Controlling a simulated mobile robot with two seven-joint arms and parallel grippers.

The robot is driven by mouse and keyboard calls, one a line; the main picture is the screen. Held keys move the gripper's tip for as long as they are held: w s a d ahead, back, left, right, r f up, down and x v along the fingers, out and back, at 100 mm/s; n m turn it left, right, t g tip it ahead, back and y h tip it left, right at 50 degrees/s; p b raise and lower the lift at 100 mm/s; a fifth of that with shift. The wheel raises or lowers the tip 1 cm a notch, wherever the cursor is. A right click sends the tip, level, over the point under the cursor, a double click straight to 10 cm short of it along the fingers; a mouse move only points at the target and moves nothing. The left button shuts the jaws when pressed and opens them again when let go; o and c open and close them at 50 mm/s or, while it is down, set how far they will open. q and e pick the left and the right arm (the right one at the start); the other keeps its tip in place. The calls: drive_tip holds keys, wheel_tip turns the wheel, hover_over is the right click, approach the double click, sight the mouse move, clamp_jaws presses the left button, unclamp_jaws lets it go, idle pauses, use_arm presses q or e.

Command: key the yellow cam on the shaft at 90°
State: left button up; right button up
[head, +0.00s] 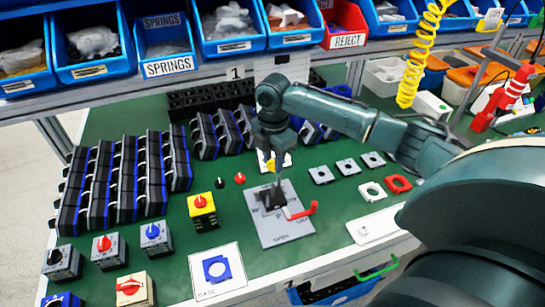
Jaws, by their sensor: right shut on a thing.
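My right gripper (273,172) reaches in from the right and points down above the grey fixture plate (285,232). It is shut on a small yellow piece, which looks like the yellow cam (269,165); the fingers hide most of it. Below the fingertips, a dark block (273,198) stands on the plate, and the shaft is hard to make out there. A red handle (301,212) sticks out to the right of the block. I cannot tell whether the yellow piece touches the shaft, or at what angle it sits. My left gripper is not in view.
Rows of dark switch units (125,175) stand on the left of the green bench. A yellow switch (203,212) stands left of the plate. A card with a blue frame (217,271) lies in front. Grey, white and red square plates (398,184) lie right. Blue bins (90,40) line the shelf behind.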

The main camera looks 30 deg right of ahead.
drive_tip(key=shift+f, duration=0.1)
idle(0.4)
drive_tip(key=shift+f+b, duration=0.45)
drive_tip(key=shift+f, duration=1.8)
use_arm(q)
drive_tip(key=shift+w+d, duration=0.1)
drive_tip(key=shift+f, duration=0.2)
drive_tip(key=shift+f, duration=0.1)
use_arm(e)
drive_tip(key=shift+f, duration=0.25)
drive_tip(key=shift+f+b, duration=0.55)
drive_tip(key=shift+f, duration=0.35)
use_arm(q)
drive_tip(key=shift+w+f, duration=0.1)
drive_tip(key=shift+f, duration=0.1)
use_arm(e)
drive_tip(key=o, duration=1)
